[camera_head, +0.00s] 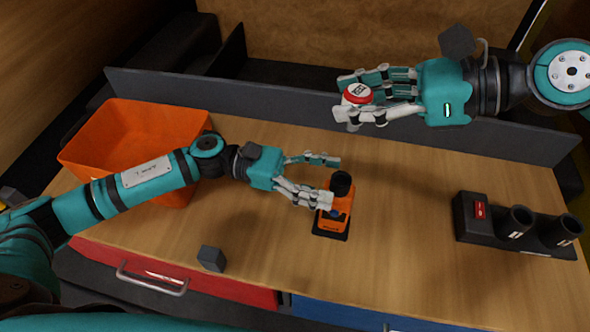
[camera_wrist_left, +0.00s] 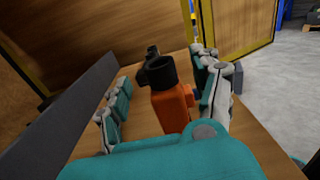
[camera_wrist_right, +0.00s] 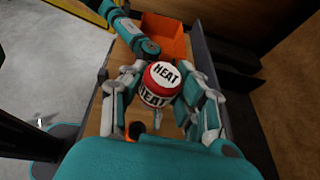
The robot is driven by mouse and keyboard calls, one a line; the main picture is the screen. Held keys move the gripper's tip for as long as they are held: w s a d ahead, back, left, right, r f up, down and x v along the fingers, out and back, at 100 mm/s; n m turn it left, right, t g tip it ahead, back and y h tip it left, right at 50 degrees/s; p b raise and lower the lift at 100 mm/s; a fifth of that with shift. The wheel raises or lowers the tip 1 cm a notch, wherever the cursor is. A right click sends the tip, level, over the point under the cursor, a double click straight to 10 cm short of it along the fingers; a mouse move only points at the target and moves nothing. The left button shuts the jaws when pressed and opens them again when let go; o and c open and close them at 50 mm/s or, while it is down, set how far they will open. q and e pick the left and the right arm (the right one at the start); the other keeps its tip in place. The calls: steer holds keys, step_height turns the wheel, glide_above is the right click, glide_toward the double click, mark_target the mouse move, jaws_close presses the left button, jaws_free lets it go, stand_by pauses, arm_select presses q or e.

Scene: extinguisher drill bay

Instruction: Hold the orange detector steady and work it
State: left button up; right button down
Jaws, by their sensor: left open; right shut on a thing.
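The orange detector (camera_head: 331,218) stands upright on the wooden table on a dark base, with a black cup-shaped top (camera_head: 342,184). In the left wrist view the detector (camera_wrist_left: 172,108) sits between the fingers. My left gripper (camera_head: 335,180) is open, its fingers reaching to the detector's left side, one finger overlapping it in the head view. My right gripper (camera_head: 352,105) is shut on a red and white can (camera_head: 357,93) and holds it above the back of the table. In the right wrist view the can (camera_wrist_right: 161,84) reads HEAT.
A black holder (camera_head: 500,240) with two round sockets and a small red label stands at the right. An orange bin (camera_head: 120,125) is at the back left. A dark grey cube (camera_head: 211,258) lies near the front edge. A low grey wall (camera_head: 270,107) runs along the back.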

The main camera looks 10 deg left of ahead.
mark_target(341, 183)
arm_select(q)
steer(key=shift+d, duration=1.6)
jaws_close()
steer(key=shift+s, duration=0.1)
arm_select(e)
step_height(341, 183, down, 11)
steer(key=shift+f, duration=0.2)
